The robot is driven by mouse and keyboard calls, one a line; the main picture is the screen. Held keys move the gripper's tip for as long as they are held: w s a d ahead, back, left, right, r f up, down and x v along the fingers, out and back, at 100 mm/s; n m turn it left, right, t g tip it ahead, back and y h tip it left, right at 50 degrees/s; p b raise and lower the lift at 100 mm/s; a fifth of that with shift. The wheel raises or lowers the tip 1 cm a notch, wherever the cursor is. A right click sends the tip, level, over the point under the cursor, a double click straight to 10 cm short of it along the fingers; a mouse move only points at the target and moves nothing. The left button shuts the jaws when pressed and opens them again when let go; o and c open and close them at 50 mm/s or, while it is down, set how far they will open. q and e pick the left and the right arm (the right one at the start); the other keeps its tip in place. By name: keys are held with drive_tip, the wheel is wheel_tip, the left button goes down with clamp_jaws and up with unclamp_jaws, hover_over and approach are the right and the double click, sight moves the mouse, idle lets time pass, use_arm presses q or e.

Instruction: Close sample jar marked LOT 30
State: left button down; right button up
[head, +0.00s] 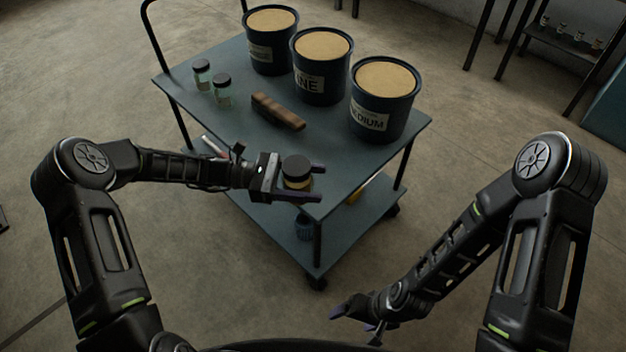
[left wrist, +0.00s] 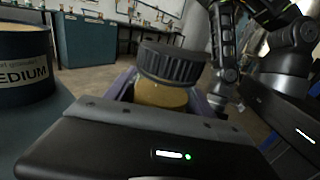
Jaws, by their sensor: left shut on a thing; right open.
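A sample jar with a black ribbed lid (head: 295,166) and tan contents is between the fingers of my left gripper (head: 312,184), at the cart's near corner. My left gripper is shut on it. In the left wrist view the black lid (left wrist: 170,65) sits on top of the jar (left wrist: 160,95); I cannot tell how tightly it is seated. No LOT 30 marking is readable on it. Two more jars with dark lids, one (head: 202,76) and another (head: 222,92), stand at the cart's left side; their labels are too small to read. My right gripper (head: 358,318) is open and empty, low in front of the cart.
The blue-grey cart (head: 225,130) holds three dark buckets of tan material (head: 270,42), (head: 320,65), (head: 384,95) along its far right side. A brown block (head: 277,111) lies mid-top. A shelf with small bottles (head: 565,38) stands back right. Floor right of the cart is clear.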

use_arm(q)
drive_tip(key=s+a+r+n+t+y, duration=0.1)
drive_tip(key=a+n+t, duration=0.3)
drive_tip(key=a, duration=0.3)
drive_tip(key=s+a+n+t+y, duration=0.1)
drive_tip(key=a+n+t+y, duration=0.1)
drive_tip(key=a+t, duration=0.5)
drive_tip(key=shift+a+r+n+t, duration=0.3)
drive_tip(key=shift+a+r+n, duration=0.15)
drive_tip(key=shift+n, duration=0.45)
